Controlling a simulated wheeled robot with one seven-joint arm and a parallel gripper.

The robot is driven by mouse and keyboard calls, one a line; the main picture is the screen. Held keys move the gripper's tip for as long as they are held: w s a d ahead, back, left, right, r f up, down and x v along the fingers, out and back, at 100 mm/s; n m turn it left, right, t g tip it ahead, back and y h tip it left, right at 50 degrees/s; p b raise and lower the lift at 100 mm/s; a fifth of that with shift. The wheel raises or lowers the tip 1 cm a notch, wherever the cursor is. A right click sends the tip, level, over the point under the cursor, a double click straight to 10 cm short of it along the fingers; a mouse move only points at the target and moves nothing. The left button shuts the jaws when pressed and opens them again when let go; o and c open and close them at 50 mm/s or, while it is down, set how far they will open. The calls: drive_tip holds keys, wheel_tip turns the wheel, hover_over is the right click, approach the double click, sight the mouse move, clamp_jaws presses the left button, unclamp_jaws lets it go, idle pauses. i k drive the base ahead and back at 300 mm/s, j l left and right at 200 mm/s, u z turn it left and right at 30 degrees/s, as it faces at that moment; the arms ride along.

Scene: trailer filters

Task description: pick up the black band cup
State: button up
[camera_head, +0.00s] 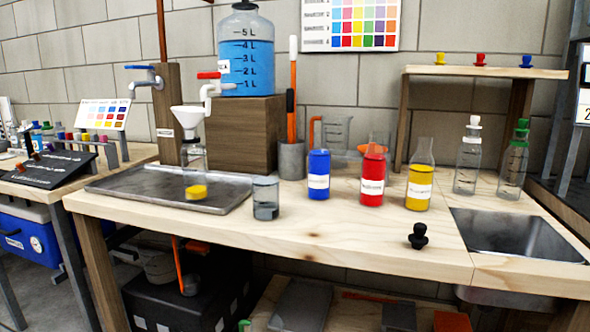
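A small clear cup (265,199) with a dark grey lower part stands upright on the wooden bench (330,245), just right of the metal tray. Whether the dark part is a band or contents, I cannot tell. It is the only cup on the bench top that looks dark-marked. A small black stopper (418,237) stands near the front edge, to the right. My gripper is not in view, so its state and its distance from the cup do not show.
Blue (318,176), red (372,178) and yellow (419,186) bottles stand right of the cup. The metal tray (140,187) holds a yellow piece (196,192). A sink (510,230) is at the right. The bench front before the cup is clear.

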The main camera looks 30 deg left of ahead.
sight(264, 183)
drive_tip(key=u, duration=2)
